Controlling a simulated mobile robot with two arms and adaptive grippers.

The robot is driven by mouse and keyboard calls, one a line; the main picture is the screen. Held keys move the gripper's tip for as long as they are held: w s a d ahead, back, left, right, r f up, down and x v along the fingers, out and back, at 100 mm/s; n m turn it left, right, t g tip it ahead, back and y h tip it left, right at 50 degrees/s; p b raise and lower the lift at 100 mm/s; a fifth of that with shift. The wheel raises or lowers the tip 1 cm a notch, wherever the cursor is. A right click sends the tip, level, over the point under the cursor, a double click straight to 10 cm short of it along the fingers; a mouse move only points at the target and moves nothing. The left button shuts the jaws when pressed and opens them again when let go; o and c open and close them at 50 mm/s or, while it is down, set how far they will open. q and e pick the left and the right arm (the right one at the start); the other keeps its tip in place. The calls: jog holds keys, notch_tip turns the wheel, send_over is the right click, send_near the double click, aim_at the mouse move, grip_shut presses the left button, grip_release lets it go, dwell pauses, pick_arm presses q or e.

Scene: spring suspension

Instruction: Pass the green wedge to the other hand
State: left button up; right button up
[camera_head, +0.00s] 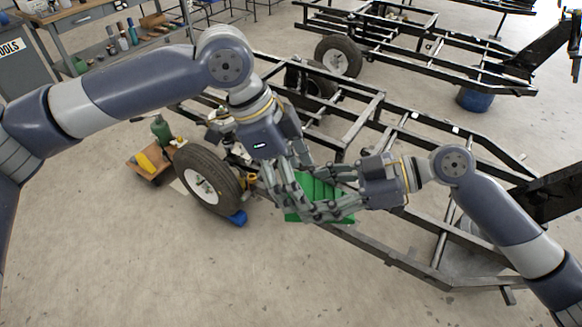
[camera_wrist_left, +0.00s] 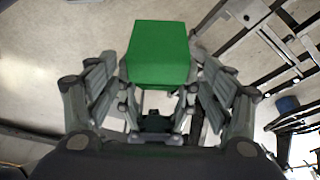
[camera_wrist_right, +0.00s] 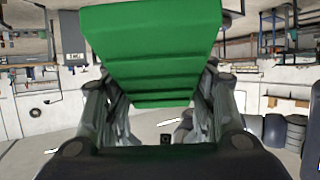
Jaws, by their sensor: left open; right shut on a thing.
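The green wedge (camera_head: 318,197) is a stepped block held in the air in front of the frame. My right gripper (camera_head: 330,198) comes from the right and is shut on the wedge; the stepped face fills the top of the right wrist view (camera_wrist_right: 150,50). My left gripper (camera_head: 293,203) reaches down from above, open, with its fingers close around the wedge's left side. In the left wrist view the wedge (camera_wrist_left: 158,55) lies between and beyond the spread left fingers (camera_wrist_left: 158,95). I cannot tell whether the left fingers touch it.
A black metal vehicle frame (camera_head: 420,270) runs behind and below the grippers. A wheel (camera_head: 208,180) stands left of them, with a blue chock (camera_head: 238,217) at its foot. The near floor is clear.

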jog(key=shift+r, duration=0.1)
pick_arm(q)
jog(key=c, duration=1.3)
jog(key=shift+c, duration=0.8)
pick_arm(e)
jog(key=o, duration=1.5)
